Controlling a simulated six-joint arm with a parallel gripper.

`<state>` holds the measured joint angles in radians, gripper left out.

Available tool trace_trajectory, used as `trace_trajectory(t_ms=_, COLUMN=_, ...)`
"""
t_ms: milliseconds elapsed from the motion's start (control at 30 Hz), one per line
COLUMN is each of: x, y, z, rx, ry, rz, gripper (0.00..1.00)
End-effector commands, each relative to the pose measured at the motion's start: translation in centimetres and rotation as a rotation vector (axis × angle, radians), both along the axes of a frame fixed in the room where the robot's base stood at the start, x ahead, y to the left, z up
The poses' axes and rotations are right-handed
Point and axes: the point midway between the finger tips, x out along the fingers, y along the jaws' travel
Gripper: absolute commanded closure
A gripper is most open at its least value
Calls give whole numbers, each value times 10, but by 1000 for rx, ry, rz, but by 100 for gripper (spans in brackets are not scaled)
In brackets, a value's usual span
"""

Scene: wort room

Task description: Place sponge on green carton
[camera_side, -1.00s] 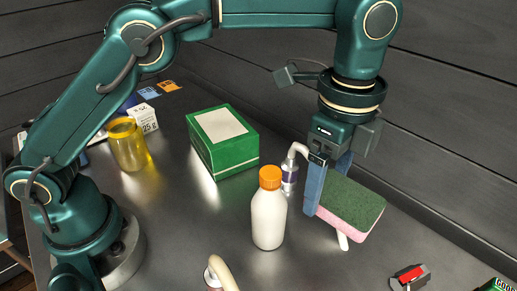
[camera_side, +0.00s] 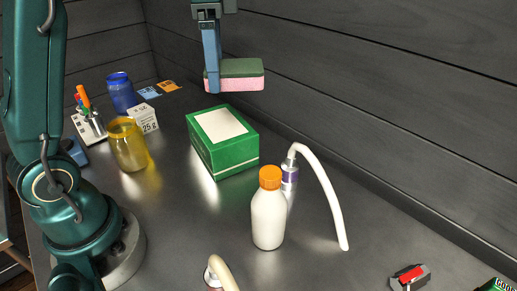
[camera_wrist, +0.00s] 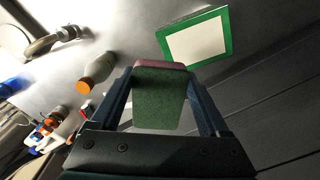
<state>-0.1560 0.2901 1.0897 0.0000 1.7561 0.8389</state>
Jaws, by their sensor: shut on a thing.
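The sponge (camera_side: 236,75), green on top and pink below, is held level in the air by my gripper (camera_side: 213,82), above and a little beyond the green carton in the side view. The green carton (camera_side: 222,158) stands on the dark bench and has a white panel on top. In the wrist view the sponge (camera_wrist: 160,98) sits between the two fingers of my gripper (camera_wrist: 160,95). The carton (camera_wrist: 194,38) shows past the sponge's far end, up and to the right. The sponge is clear of the carton in the side view.
A white bottle with an orange cap (camera_side: 268,215) stands in front of the carton, beside a bottle with a curved white tube (camera_side: 330,190). A yellow jar (camera_side: 128,148) and small white box (camera_side: 144,118) stand left. The dark plank wall (camera_side: 400,90) is behind.

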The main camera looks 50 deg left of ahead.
Motion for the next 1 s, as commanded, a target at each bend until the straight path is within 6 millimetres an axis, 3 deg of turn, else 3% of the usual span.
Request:
trace_trajectory(t_ms=167, x=2, y=10, z=-2, rx=3, ry=-5, rz=-222, gripper=72)
trace_trajectory(t_ms=367, x=5, y=35, z=-6, rx=10, ry=-9, rz=-516, gripper=72)
trace_trajectory(t_ms=633, x=-4, y=95, z=-14, rx=15, ry=-5, rz=-852, gripper=72)
trace_trajectory(t_ms=800, x=-22, y=143, z=-21, rx=11, ry=1, rz=-942, gripper=72)
trace_trajectory(t_ms=1000, x=-41, y=173, z=-24, rx=5, ry=4, rz=-910, gripper=72)
